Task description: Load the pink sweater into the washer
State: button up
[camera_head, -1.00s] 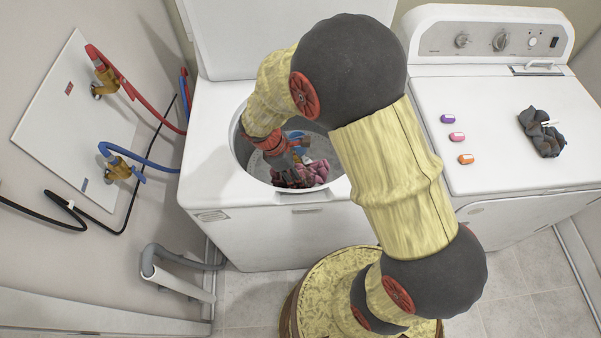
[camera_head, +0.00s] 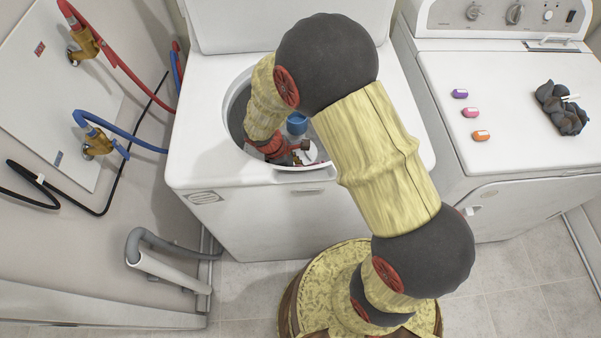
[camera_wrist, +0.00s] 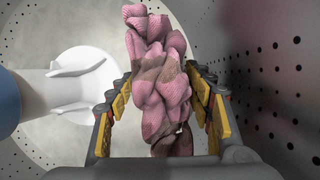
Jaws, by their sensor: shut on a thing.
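The pink sweater (camera_wrist: 160,75) is crumpled between my gripper's fingers in the wrist view, with part of it beyond the fingertips. My gripper (camera_wrist: 160,92) is shut on it, inside the washer drum. The white washer (camera_head: 250,225) stands in the middle of the head view with its lid (camera_head: 235,25) raised and its drum open. My gripper (camera_head: 298,160) is low in the drum near the front rim. The sweater is almost wholly hidden there by the rim.
The white agitator (camera_wrist: 85,85) with its blue top (camera_head: 297,124) stands close beside my gripper. The perforated drum wall (camera_wrist: 285,70) is close on the right. A dryer (camera_head: 520,155) at right bears a dark cloth (camera_head: 562,108) and three small coloured items (camera_head: 470,112).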

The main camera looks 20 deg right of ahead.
jog(key=o, duration=1.6)
jog(key=shift+c, duration=0.2)
notch_tip(320, 180, up, 12)
jog(key=p, duration=1)
jog(key=shift+r+p, duration=0.1)
jog(key=shift+p, duration=0.3)
jog(key=shift+s+f, duration=0.1)
jog(key=shift+f, duration=0.1)
